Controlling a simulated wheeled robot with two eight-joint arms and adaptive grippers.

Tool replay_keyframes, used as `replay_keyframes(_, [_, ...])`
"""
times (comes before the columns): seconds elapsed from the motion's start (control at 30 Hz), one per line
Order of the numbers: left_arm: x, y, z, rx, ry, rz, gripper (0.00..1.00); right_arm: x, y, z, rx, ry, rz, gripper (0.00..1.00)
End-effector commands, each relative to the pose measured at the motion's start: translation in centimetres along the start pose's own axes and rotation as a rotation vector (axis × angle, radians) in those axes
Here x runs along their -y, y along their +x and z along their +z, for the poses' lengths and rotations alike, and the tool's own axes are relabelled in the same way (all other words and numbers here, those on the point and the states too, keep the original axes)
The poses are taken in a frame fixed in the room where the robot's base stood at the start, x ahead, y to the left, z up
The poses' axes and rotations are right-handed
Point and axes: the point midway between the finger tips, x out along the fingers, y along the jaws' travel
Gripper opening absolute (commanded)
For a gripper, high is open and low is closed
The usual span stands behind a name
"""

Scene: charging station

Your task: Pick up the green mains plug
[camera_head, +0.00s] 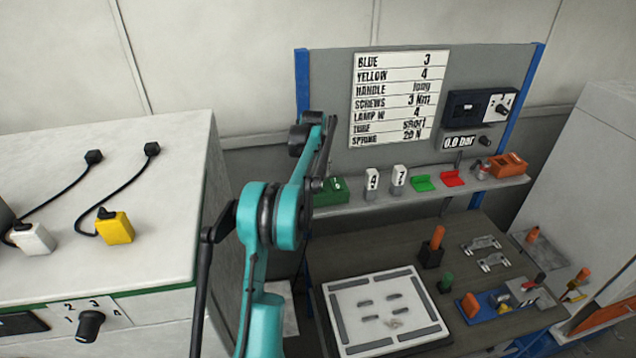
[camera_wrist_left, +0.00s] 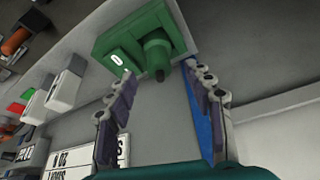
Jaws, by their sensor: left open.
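A green block (camera_head: 331,192) sits at the left end of the shelf, partly hidden behind my left arm. The left wrist view shows a green housing (camera_wrist_left: 112,50) with a round green plug-like part (camera_wrist_left: 157,52) standing out from it and ending in a dark tip. My left gripper (camera_wrist_left: 160,72) is open, its two fingers apart on either side of the dark tip, with nothing visibly held. In the head view my left gripper (camera_head: 324,166) is at the block, seen edge-on. Whether a finger touches it cannot be told. My right gripper is not in view.
The shelf (camera_head: 445,190) also carries white numbered blocks (camera_head: 398,178), a green piece (camera_head: 423,183), a red piece (camera_head: 453,178) and an orange block (camera_head: 508,165). A blue post (camera_head: 302,80) stands close by. A workbench with a white tray (camera_head: 345,300) lies below.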

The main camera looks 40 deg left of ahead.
Motion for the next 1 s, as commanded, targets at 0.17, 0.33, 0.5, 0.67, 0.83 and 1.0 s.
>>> replay_keyframes(0.17, [-0.1, 2.4, -0.2, -0.001, 0.001, 0.000, 0.52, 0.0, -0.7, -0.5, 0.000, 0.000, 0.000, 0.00])
replay_keyframes(0.33, [-0.2, 4.7, -0.2, -0.001, 0.001, 0.000, 0.52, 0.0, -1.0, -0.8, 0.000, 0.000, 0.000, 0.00])
replay_keyframes(0.5, [-0.2, 5.4, -0.2, -0.002, 0.001, 0.000, 0.52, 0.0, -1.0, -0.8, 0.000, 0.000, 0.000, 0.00])
replay_keyframes(0.67, [-0.2, 5.4, -0.2, -0.002, 0.001, 0.000, 0.47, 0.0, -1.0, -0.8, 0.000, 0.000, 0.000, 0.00])
replay_keyframes(0.83, [-0.2, 5.4, -0.2, -0.002, 0.001, 0.000, 0.02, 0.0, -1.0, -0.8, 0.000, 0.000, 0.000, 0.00])
replay_keyframes(1.0, [-0.2, 5.4, -0.2, -0.002, 0.001, 0.000, 0.00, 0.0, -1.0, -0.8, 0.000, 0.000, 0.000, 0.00])
